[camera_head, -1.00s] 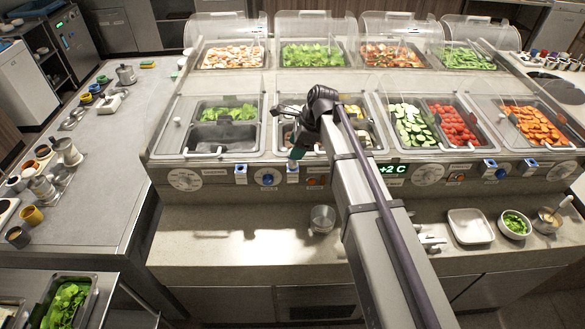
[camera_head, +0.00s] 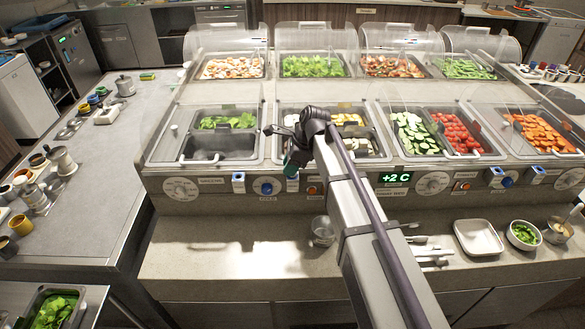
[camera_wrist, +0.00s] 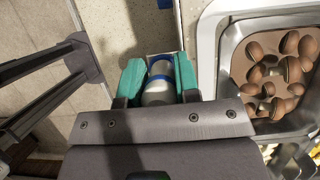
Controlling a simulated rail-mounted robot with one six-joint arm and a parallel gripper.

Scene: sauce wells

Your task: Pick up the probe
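A pale grey, round-bodied piece with a blue band (camera_wrist: 160,88), which looks like the probe, is between my two green fingertips in the wrist view. My gripper (camera_wrist: 158,80) has its fingers apart, one on each side of it. I cannot tell whether they touch it or grip it. In the head view my gripper (camera_head: 291,167) is at the counter's front panel, just above the blue dial (camera_head: 267,187). It hides the probe and most of its holder there.
Similar blue-and-white holders (camera_head: 238,178) stand along the front panel. A pan of brown mushrooms (camera_wrist: 270,75) is close to the right of my gripper. A clear cup (camera_head: 323,231), a white tray (camera_head: 478,238) and a bowl of greens (camera_head: 524,235) stand on the front ledge.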

